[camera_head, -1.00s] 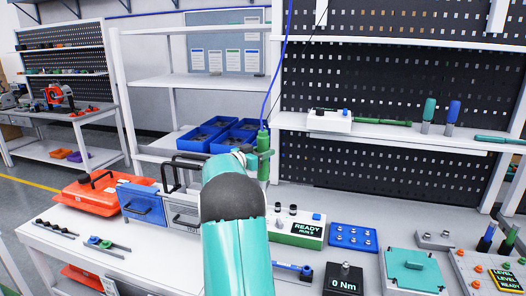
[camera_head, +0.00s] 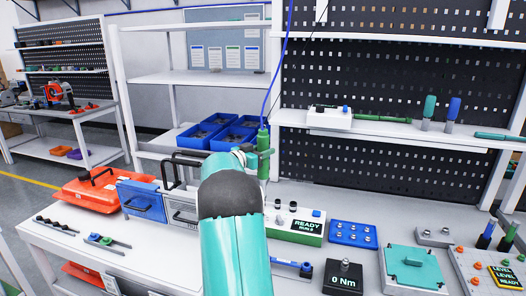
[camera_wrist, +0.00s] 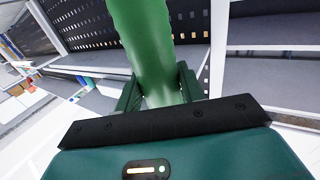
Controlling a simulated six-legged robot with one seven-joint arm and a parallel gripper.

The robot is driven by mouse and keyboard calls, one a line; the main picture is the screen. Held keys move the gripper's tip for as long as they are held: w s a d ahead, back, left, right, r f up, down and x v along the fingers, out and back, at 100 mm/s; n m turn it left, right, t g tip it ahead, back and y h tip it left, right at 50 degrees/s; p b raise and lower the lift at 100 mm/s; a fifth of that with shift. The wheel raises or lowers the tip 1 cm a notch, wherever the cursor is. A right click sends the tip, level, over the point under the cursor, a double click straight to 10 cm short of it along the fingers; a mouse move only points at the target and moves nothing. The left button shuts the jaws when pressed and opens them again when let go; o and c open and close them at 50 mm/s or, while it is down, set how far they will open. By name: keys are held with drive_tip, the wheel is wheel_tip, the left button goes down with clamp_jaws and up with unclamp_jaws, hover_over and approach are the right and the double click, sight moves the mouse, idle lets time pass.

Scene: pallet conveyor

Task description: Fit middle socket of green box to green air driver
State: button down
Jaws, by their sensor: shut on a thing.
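The green air driver (camera_head: 264,158) hangs upright on a blue hose above the bench. My gripper (camera_head: 252,156) is shut on its body. In the wrist view the driver (camera_wrist: 145,40) passes as a large green cylinder between the two fingers of my gripper (camera_wrist: 160,92); its lower end is hidden there. The green box (camera_head: 296,238) is a white-topped box with a green base and a "READY" display, on the bench below and right of the driver. Two dark upright pieces and a blue button show on top. My arm hides its left side, so I cannot make out the middle socket.
A blue tray (camera_head: 353,235), a black "0 Nm" block (camera_head: 343,278) and a teal-lidded box (camera_head: 412,265) stand to the right. An orange case (camera_head: 92,188) and a blue drawer box (camera_head: 140,200) stand left. A shelf (camera_head: 400,130) with tools runs behind the bench.

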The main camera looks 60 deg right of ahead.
sight(258, 139)
drive_tip(key=shift+w+r, duration=0.1)
drive_tip(key=shift+r, duration=2.4)
drive_tip(key=s, duration=0.6)
drive_tip(key=shift+d+r, duration=0.4)
drive_tip(key=shift+d, duration=0.05)
drive_tip(key=shift+f, duration=0.1)
drive_tip(key=shift+w+f, duration=0.1)
drive_tip(key=shift+f, duration=1.4)
